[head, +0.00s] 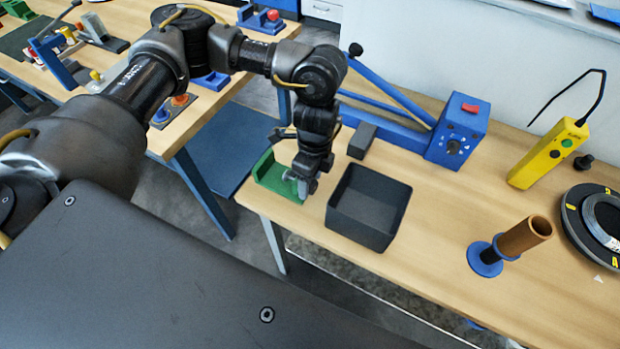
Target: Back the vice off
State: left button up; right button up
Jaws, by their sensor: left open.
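A green U-shaped block, which looks like the vice (268,178), sits at the left front corner of the wooden bench (440,240). My left arm reaches over from the left, and its gripper (303,186) points down at the right end of the green vice. The gripper is open. Its fingers overlap the vice's right end in the picture, and I cannot tell whether they touch it. The wrist hides part of the vice, and I cannot make out a handle or anything held between the jaws. My right gripper is not in view.
A black open bin (370,208) stands just right of the gripper, with a dark grey block (362,140) behind it. A blue machine (458,134), brown tube on a blue stand (523,237), yellow device (549,152) and black reel (600,222) stand farther right.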

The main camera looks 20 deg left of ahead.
pick_arm(q)
jog(key=shift+f, duration=0.45)
jog(key=shift+c, duration=0.3)
jog(key=c, duration=0.9)
jog(key=shift+s+r+t+p, duration=0.2)
jog(key=shift+s+t+p, duration=0.15)
jog(key=shift+t+p, duration=0.65)
jog(key=shift+c, duration=0.2)
jog(key=shift+t+p, duration=0.7)
jog(key=shift+t, duration=0.1)
jog(key=shift+f+t, duration=0.2)
jog(key=shift+t, duration=0.2)
jog(key=o, duration=1)
